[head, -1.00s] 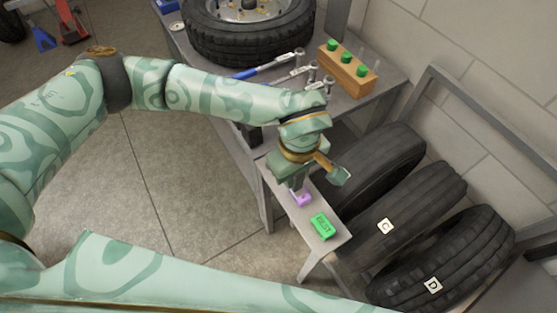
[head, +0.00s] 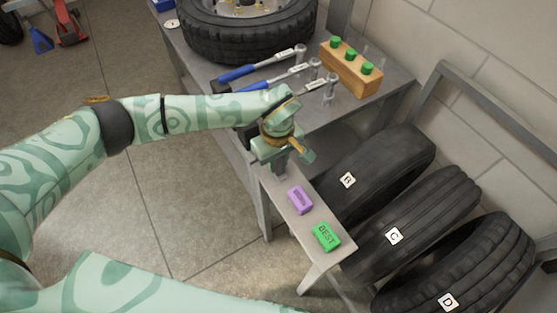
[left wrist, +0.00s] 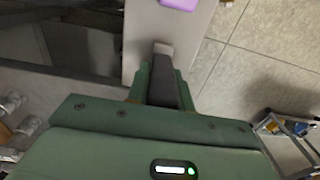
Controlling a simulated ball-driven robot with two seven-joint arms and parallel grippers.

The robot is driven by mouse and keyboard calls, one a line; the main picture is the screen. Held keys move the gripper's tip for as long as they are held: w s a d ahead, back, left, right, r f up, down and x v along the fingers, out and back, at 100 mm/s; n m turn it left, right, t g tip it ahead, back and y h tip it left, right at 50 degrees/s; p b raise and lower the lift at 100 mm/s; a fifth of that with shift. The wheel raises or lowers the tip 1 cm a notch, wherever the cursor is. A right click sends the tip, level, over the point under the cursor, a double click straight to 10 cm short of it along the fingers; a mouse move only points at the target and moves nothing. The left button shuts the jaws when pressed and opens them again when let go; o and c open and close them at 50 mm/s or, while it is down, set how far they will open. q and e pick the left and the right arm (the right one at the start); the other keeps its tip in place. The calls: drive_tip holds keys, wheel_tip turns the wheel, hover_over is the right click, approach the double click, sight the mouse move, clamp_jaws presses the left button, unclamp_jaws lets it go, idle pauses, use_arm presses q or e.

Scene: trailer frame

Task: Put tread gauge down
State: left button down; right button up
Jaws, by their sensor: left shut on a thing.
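In the left wrist view the left gripper (left wrist: 160,85) is shut on a slim dark bar with a pale end, seemingly the tread gauge (left wrist: 163,82). The bar is between the fingers, over the shelf (left wrist: 148,25); I cannot tell whether it touches the surface. A purple block (head: 299,200) and a green block marked BEST (head: 326,237) lie on the shelf. My right gripper is not in view.
Tyres marked B (head: 375,170), C (head: 420,225) and D (head: 465,270) stand right of the shelf. The workbench (head: 390,95) behind holds a wheel (head: 245,40), blue-handled wrenches (head: 262,72) and a wooden block with green pegs (head: 350,70).

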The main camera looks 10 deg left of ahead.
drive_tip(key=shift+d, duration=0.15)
use_arm(q)
drive_tip(key=shift+f, duration=0.15)
drive_tip(key=c, duration=1.2)
unclamp_jaws()
drive_tip(key=shift+c, duration=0.2)
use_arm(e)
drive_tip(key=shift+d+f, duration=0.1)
use_arm(q)
wheel_tip(320, 180, up, 12)
drive_tip(key=p, duration=0.4)
drive_tip(key=shift+r, duration=0.2)
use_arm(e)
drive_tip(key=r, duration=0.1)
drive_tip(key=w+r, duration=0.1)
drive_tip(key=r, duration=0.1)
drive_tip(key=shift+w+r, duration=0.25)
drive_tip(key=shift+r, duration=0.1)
use_arm(q)
drive_tip(key=shift+f, duration=0.1)
